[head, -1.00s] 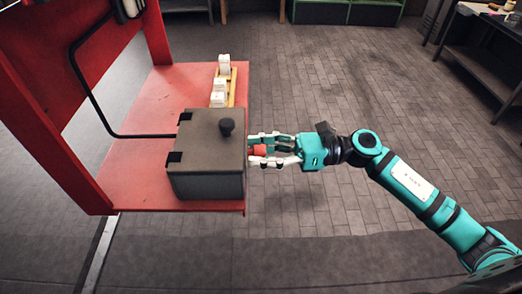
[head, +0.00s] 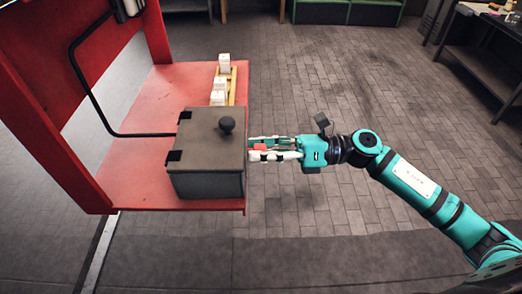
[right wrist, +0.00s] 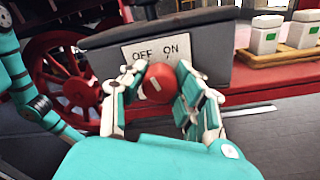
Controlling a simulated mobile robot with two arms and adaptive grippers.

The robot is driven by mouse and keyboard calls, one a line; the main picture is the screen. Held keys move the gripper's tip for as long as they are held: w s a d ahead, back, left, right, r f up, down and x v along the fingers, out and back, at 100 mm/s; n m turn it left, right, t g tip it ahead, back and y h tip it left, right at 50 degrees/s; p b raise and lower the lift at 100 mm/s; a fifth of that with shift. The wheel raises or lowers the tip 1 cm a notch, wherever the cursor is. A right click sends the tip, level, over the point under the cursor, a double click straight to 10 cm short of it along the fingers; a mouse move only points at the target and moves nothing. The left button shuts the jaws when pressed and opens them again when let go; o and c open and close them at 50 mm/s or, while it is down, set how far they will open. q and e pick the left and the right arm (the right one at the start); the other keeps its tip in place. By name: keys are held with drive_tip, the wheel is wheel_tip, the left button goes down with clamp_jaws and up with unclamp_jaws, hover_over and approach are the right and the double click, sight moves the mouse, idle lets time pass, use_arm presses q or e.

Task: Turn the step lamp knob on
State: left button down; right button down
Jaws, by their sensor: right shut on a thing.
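The step lamp knob is a red round knob (right wrist: 158,83) on the side of a dark grey box (head: 207,150). In the right wrist view a pale plate (right wrist: 157,49) marked OFF and ON sits behind it. My right gripper (head: 252,149) reaches the box from the right in the head view and is shut on the knob, one finger on each side. The knob shows as a bit of red between the fingers in the head view (head: 260,147). I cannot tell which word the knob points to. My left gripper is not in view.
The box has a black round handle (head: 226,124) on its lid and stands on a red platform (head: 130,165). White containers (head: 218,93) stand in a yellow rack behind it. A red spoked wheel (right wrist: 66,75) shows in the right wrist view. The floor right of the platform is clear.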

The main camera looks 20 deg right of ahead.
drive_tip(key=m+p, duration=0.1)
drive_tip(key=m, duration=0.3)
drive_tip(key=shift+r+m, duration=0.1)
drive_tip(key=shift+m, duration=0.2)
drive_tip(key=m+p, duration=0.2)
drive_tip(key=m, duration=0.3)
drive_tip(key=shift+m, duration=0.3)
drive_tip(key=shift+t, duration=0.3)
drive_tip(key=c, duration=0.9)
unclamp_jaws()
drive_tip(key=shift+c, duration=0.2)
drive_tip(key=shift+d, duration=0.2)
drive_tip(key=v, duration=1.1)
drive_tip(key=shift+d, duration=0.35)
